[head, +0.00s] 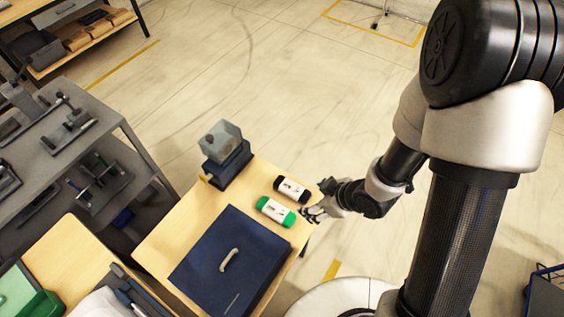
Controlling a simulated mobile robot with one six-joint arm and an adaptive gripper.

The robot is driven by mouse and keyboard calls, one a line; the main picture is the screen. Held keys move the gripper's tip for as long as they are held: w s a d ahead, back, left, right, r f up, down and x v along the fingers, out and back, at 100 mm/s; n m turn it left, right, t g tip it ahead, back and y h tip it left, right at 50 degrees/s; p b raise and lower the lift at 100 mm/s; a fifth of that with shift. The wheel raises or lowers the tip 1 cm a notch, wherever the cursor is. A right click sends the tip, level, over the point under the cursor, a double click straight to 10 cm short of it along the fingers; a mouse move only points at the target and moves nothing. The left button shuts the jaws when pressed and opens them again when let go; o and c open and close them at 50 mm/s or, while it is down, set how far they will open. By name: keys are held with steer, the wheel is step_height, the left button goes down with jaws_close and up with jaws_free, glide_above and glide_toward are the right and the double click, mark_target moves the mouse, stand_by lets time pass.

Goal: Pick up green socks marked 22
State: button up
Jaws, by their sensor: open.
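The green socks (275,212), a small rolled bundle with a pale label band, lie on the light wooden table near its right edge. The number on the label is too small to read. A black bundle (292,189) with a similar pale label lies just behind them. My gripper (309,212) is open at the table's right edge, close to the right end of the green socks. It looks empty. Whether its fingers touch the socks cannot be told from this view.
A dark blue box (205,258) with a light handle covers the table's front. A grey device with a clear top (222,145) stands at the back corner. A grey rack with tools (75,125) stands left. Some bare tabletop (190,215) shows between.

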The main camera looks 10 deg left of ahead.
steer(key=s+a+f+g+y, duration=0.1)
steer(key=s+a+f, duration=0.1)
steer(key=a+f, duration=0.1)
steer(key=b, duration=0.4)
glide_toward(278, 211)
steer(key=shift+n, duration=0.4)
steer(key=x, duration=0.4)
steer(key=shift+s+f, duration=0.1)
steer(key=shift+s, duration=0.15)
steer(key=x, duration=0.2)
steer(key=b+x, duration=0.1)
steer(key=x, duration=0.2)
steer(key=shift+w+a+f+b, duration=0.2)
steer(key=shift+w+b, duration=0.15)
steer(key=shift+b, duration=0.05)
steer(key=shift+c, duration=0.2)
steer(key=c, duration=1.1)
